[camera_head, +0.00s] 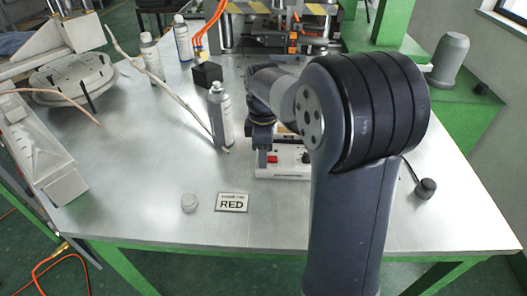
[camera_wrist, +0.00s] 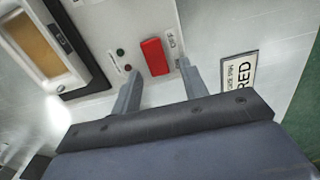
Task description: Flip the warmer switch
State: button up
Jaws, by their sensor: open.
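The warmer (camera_head: 285,171) is a low white box on the metal table, partly hidden behind my arm in the head view. Its red switch (camera_head: 272,159) shows at its left side. In the wrist view the red switch (camera_wrist: 154,57) is a bright rectangle on the warmer's white panel (camera_wrist: 112,18). My gripper (camera_wrist: 158,69) is open and empty, with one finger on each side of the switch in the picture. I cannot tell whether the fingers touch the panel. In the head view my gripper (camera_head: 263,140) is above the warmer, mostly hidden by my arm.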

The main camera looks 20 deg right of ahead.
aim_at(270, 158)
grip_shut()
jog(key=shift+s+d+r+y, duration=0.1)
jog(key=shift+d+y, duration=0.05)
jog(key=shift+y, duration=0.65)
grip_release()
jog(key=shift+r, duration=0.1)
notch_tip(270, 158, up, 10)
jog(key=d+p, duration=0.1)
jog(key=shift+s+d+r, duration=0.2)
jog(key=shift+r, duration=0.05)
dwell(0.3)
